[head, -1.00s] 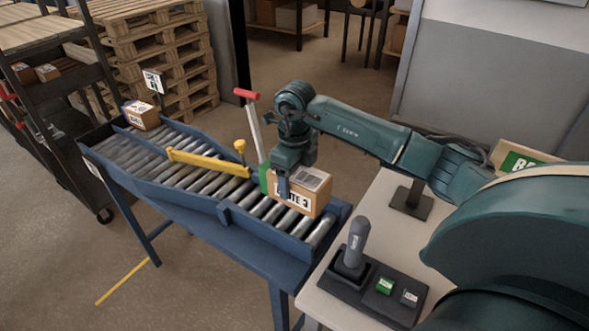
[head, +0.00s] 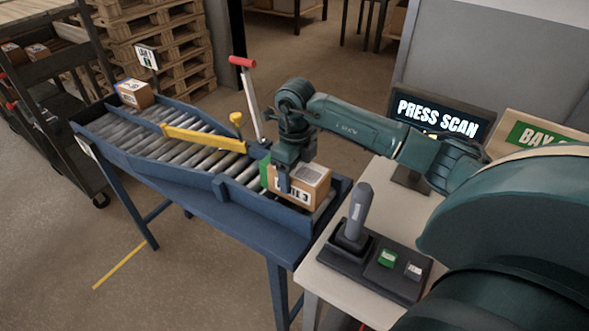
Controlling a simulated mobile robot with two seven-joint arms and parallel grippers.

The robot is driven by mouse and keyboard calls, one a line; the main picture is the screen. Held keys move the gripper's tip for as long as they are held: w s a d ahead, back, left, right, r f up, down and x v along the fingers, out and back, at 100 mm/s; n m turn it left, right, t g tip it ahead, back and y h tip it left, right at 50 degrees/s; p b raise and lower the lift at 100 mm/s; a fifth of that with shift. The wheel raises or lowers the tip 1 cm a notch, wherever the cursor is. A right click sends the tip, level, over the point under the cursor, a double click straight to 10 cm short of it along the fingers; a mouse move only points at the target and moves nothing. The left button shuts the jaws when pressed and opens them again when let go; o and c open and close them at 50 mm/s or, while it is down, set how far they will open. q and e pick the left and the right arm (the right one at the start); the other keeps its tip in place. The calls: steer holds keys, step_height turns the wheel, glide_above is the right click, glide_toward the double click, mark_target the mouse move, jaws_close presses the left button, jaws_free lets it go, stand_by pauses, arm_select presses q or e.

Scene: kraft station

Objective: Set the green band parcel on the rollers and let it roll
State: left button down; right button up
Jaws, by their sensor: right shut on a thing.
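The green band parcel (head: 309,185) is a brown cardboard box with a green end and a white label, partly hidden by my gripper. It is at the near right end of the roller conveyor (head: 222,213), low over or on the rollers; I cannot tell whether it touches them. My right gripper (head: 285,184) is shut on the parcel from above. A yellow bar (head: 204,139) lies across the rollers farther up the conveyor. My left gripper is not in view.
Another box (head: 135,94) sits at the far left end of the conveyor. A red-topped lever (head: 250,95) stands behind the conveyor. The table at right holds a scanner in its stand (head: 354,215), green and grey buttons (head: 388,258) and a screen reading "PRESS SCAN" (head: 437,118).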

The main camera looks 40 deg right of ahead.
steer(key=o, duration=1.3)
step_height(320, 180, up, 13)
steer(key=b, duration=0.1)
steer(key=shift+r, duration=0.15)
steer(key=shift+s, duration=0.1)
